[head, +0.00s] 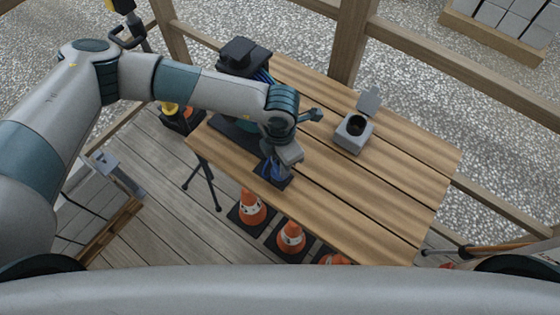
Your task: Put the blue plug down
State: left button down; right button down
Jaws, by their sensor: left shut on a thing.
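My left gripper (273,167) reaches down over the near left part of the wooden table (400,185), its jaws pointing to a small dark square pad. It is shut on the blue plug (267,171), of which only small blue patches show between and beside the fingers. The plug is low over the dark pad (284,182) at the table's near edge; I cannot tell whether it touches it. A grey socket box (352,133) with a raised lid and dark round opening stands to the right. My right gripper is out of view.
A black device (245,55) with blue cables stands at the table's far left, partly behind my arm. Orange cones (291,237) stand on the deck below the near edge. Wooden rails (450,75) run behind the table. The table's right part is clear.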

pick_arm(q)
jog(key=shift+f+b, duration=0.3)
jog(key=c, duration=1.4)
grip_release()
jog(key=shift+r, duration=0.2)
jog(key=shift+r+p, duration=0.35)
jog(key=shift+p, duration=0.3)
notch_tip(320, 180, up, 12)
jog(key=b, duration=0.4)
jog(key=shift+f+b, duration=0.2)
jog(key=shift+b, duration=0.1)
